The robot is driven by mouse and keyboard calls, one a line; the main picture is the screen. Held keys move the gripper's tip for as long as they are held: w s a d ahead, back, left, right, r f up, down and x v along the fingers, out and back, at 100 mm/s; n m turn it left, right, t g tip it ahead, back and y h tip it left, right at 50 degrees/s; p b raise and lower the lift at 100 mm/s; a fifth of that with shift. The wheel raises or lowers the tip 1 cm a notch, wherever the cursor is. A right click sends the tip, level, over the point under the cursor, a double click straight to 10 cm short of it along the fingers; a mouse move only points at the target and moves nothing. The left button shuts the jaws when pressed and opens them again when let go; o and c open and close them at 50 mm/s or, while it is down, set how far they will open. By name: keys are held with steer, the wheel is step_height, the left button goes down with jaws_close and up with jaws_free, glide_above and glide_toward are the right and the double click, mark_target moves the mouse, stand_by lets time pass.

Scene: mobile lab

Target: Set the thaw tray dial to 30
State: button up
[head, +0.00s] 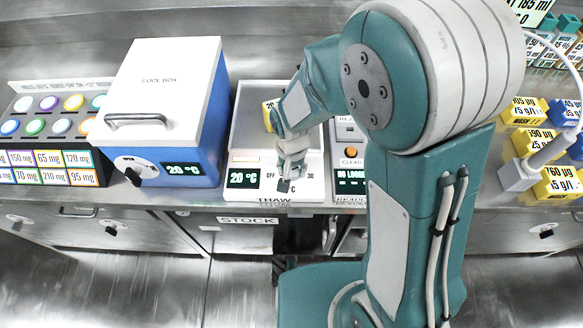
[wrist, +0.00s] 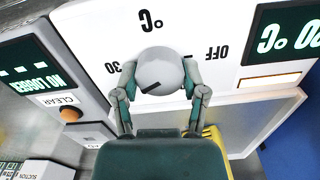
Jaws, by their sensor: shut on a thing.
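The thaw tray (head: 240,153) stands on the bench, with a green-lit display (head: 242,178) on its front that looks like 20 °C. Its round grey dial (wrist: 163,70) shows in the wrist view between my two fingers, with a black mark on its lower left side. Around the dial, upside down, are OFF at the right, °C above and 30 at the left. My gripper (wrist: 158,66) is shut on the dial, a finger on either side. In the head view my gripper (head: 286,180) is at the tray's front panel and hides most of the dial.
A blue cool box (head: 205,130) with a white lid stands left of the tray. A unit with an orange CLEAR button (head: 350,152) is close on the right. A yellow block (head: 268,116) is on the tray. Coloured caps and labelled blocks fill both bench ends.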

mark_target(292, 168)
steer(key=m, duration=0.5)
steer(key=shift+w, duration=0.1)
steer(key=shift+m, duration=0.3)
stand_by(0.4)
steer(key=o, duration=1.1)
steer(key=shift+o, duration=0.2)
step_height(292, 168, up, 12)
